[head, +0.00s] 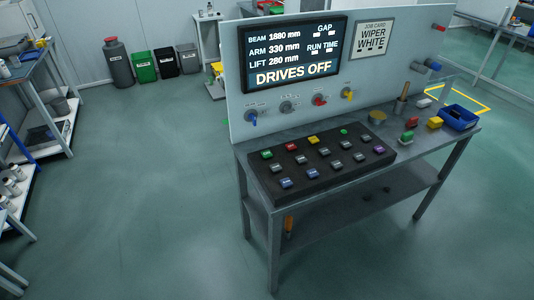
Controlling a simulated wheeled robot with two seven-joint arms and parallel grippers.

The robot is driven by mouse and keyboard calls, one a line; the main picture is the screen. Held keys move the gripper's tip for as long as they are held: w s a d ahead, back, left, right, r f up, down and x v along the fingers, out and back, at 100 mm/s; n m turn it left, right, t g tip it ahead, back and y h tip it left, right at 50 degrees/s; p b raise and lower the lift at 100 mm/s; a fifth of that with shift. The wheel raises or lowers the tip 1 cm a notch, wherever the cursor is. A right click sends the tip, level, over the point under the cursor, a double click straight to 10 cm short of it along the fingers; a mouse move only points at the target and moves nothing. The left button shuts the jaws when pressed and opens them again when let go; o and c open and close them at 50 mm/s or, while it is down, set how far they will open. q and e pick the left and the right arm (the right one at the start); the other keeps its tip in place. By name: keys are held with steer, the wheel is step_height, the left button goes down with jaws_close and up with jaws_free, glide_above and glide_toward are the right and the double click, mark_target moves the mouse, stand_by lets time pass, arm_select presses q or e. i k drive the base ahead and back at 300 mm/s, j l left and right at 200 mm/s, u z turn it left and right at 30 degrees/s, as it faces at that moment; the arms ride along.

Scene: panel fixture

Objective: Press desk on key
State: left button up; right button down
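A black key desk (340,176) lies on the grey bench and carries rows of coloured keys. Grey keys fill the middle. Blue keys (286,183) are at the front and a purple key (379,149) is at the right. The key labels are too small to read, so I cannot tell which is the desk on key. The screen (293,54) reads "DRIVES OFF". Neither gripper is in view.
An upright panel (415,60) behind the desk holds a row of knobs (287,106) and a job card (372,39). A blue bin (459,117), loose coloured blocks (435,122) and a tin (377,117) stand on the bench's right. The floor in front is clear.

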mark_target(266, 155)
steer(key=i+j+z, duration=0.1)
steer(key=j, duration=2.4)
